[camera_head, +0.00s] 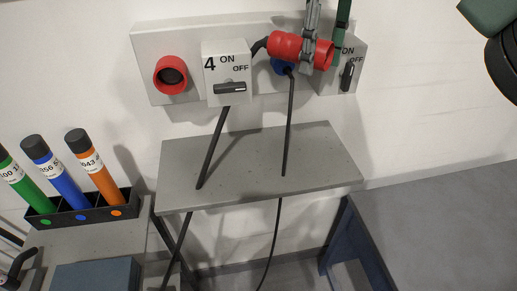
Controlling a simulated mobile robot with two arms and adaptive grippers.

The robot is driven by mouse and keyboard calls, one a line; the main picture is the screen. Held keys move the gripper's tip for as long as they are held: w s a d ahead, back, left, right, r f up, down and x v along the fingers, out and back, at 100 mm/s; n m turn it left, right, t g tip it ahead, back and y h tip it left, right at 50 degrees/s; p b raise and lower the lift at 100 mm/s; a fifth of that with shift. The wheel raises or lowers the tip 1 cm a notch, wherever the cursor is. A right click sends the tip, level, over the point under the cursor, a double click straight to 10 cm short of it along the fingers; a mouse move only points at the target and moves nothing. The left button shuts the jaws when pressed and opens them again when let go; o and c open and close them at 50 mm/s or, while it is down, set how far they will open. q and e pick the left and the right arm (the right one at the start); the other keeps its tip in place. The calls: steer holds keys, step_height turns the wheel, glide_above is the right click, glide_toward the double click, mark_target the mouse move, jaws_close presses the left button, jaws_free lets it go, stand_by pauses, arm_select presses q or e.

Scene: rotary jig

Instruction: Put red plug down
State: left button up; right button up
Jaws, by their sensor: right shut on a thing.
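The red plug (284,46) is in front of the wall panel at the upper right, lying roughly sideways, with a black cable leaving its left end. My right gripper (309,58) comes down from the top edge and is shut around the plug's middle. The plug is held up, well above the grey shelf (250,175). The red socket (171,76) on the left of the panel is empty. My left gripper is not in view.
A switch box marked 4 (226,72) stands left of the plug, and another switch box (347,72) to its right. A blue connector (281,67) is partly hidden behind the plug. Cables hang across the shelf. A rack (83,217) holds coloured tubes. The grey table (445,225) is clear.

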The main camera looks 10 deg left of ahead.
steer(key=shift+a+r+m, duration=0.2)
steer(key=shift+a+m, duration=0.05)
steer(key=shift+m, duration=0.05)
step_height(320, 180, down, 8)
steer(key=b, duration=0.1)
steer(key=p, duration=0.4)
glide_above(296, 172)
step_height(296, 172, down, 15)
steer(key=shift+f, duration=0.1)
step_height(296, 172, down, 4)
steer(key=shift+r+p, duration=0.1)
steer(key=shift+p, duration=0.45)
steer(key=shift+a+f, duration=0.1)
steer(key=shift+f, duration=0.2)
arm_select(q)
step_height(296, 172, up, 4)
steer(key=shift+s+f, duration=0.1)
arm_select(e)
steer(key=o, duration=1.5)
steer(key=shift+o, duration=0.2)
